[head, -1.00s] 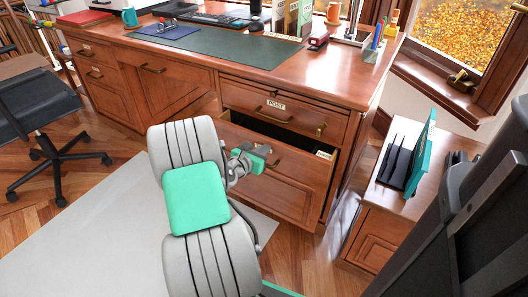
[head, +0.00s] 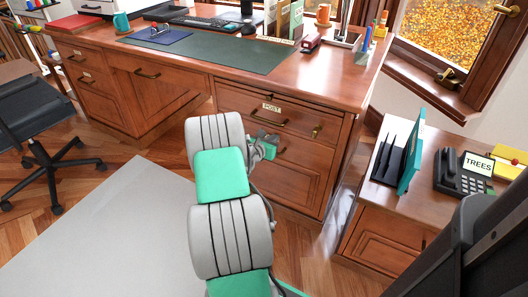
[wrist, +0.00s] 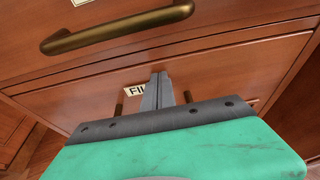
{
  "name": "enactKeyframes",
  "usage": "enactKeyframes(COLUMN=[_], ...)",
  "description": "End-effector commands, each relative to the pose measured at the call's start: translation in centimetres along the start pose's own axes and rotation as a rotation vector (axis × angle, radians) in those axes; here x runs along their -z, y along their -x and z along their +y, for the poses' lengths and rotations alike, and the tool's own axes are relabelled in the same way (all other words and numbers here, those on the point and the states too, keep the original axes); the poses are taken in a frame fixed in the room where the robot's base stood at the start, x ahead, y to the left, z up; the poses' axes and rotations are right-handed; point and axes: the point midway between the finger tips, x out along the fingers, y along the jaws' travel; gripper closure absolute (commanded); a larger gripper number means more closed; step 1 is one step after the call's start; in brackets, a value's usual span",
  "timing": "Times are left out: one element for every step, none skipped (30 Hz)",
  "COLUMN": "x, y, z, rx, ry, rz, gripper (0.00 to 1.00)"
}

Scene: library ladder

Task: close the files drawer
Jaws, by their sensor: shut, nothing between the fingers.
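The files drawer (head: 295,153) is the second drawer front on the right side of the wooden desk, below the drawer labelled POST (head: 272,107). Its front now looks flush with the desk in the head view. In the wrist view its front (wrist: 240,62) shows a label reading "FI", partly hidden by my fingers. Its brass handle is mostly hidden behind my gripper. My gripper (head: 268,147) is shut and empty, in front of the files drawer; it also shows in the wrist view (wrist: 160,80), with its fingertips at the drawer front. I cannot tell whether they touch it.
The POST drawer's brass handle (wrist: 120,28) is just above my gripper. A side cabinet (head: 385,235) stands to the right, with a telephone (head: 462,175) and folders on it. An office chair (head: 40,130) is at the left. Open floor lies in front.

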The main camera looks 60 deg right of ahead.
Motion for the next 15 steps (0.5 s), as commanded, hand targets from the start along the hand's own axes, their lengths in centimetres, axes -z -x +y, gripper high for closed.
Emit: enactKeyframes(x=[-0.9, -0.9, -0.9, -0.9, -0.9, -0.8, -0.6, -0.5, -0.1, 0.1, 0.2, 0.2, 0.2, 0.3, 0.3], y=[-0.2, -0.2, 0.0, 0.2, 0.5, 1.1, 1.7, 2.3, 3.3, 4.1, 4.9, 6.1, 7.0, 7.9, 9.0], z=[0.7, 0.7, 0.7, 0.7, 0.7, 0.7, 0.6, 0.5, 0.5, 0.3, 0.3, 0.3, 0.2, 0.3, 0.2], rx=[-0.015, -0.015, -0.016, -0.016, -0.016, -0.015, -0.013, -0.013, -0.011, -0.009, -0.008, -0.009, -0.008, -0.008, -0.007], ry=[-0.018, -0.018, -0.018, -0.017, -0.017, -0.014, -0.013, -0.01, -0.007, -0.004, -0.002, -0.003, -0.002, -0.001, -0.001], rz=[-0.016, -0.016, -0.016, -0.016, -0.016, -0.015, -0.013, -0.012, -0.009, -0.008, -0.008, -0.008, -0.009, -0.008, -0.006], gripper=[1.0, 1.0, 1.0, 1.0, 1.0, 1.0, 1.0, 1.0, 1.0, 1.0, 1.0, 1.0, 1.0, 1.0, 1.0])
